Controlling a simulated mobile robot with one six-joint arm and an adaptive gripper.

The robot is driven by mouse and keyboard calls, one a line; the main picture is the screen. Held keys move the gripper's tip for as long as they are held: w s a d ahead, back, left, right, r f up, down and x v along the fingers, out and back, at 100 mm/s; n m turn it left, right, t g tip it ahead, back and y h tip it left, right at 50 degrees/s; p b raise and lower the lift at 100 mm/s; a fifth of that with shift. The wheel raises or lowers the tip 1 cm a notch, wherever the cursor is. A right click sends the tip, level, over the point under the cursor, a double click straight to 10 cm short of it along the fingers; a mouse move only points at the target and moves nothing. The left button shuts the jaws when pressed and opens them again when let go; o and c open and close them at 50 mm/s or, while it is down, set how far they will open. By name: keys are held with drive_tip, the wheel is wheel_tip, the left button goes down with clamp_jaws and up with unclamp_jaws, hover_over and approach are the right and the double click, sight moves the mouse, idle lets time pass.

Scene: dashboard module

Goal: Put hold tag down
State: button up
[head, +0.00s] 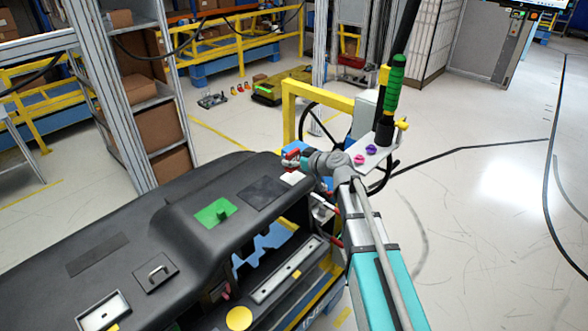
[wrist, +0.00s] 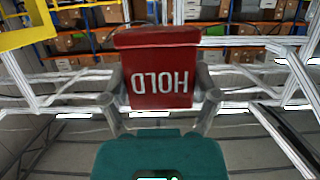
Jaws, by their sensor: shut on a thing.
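The hold tag (wrist: 163,48) is a red block with white HOLD lettering, upside down in the wrist view. It sits between the two grey fingers of my gripper (wrist: 162,100), which is shut on it. In the head view the red tag (head: 291,154) shows small at the tip of my gripper (head: 302,160). There my gripper is at the far right end of the black dashboard (head: 150,215), close to a small white piece (head: 292,178). I cannot tell whether the tag touches anything beneath it.
The dashboard top carries a green piece (head: 214,211), a dark pad (head: 263,193) and a plate with a handle (head: 157,272). Beyond my gripper stand a yellow frame (head: 289,115), a black wheel and a panel with pink and purple knobs (head: 371,149). Open floor lies right.

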sight(298, 167)
drive_tip(key=shift+w+a+f+b, duration=0.1)
drive_tip(key=shift+w+f+b, duration=0.3)
drive_tip(key=shift+f+b, duration=1.6)
drive_tip(key=shift+b, duration=0.05)
drive_tip(key=shift+f, duration=0.15)
drive_tip(key=o, duration=1)
drive_tip(key=shift+c, duration=0.2)
drive_tip(key=shift+r, duration=0.2)
drive_tip(key=shift+s+r, duration=0.1)
drive_tip(key=shift+s, duration=0.05)
drive_tip(key=p+v, duration=0.3)
drive_tip(key=v, duration=0.8)
drive_tip(key=shift+s+d+p, duration=0.15)
drive_tip(key=shift+d+p, duration=0.15)
drive_tip(key=shift+d, duration=0.1)
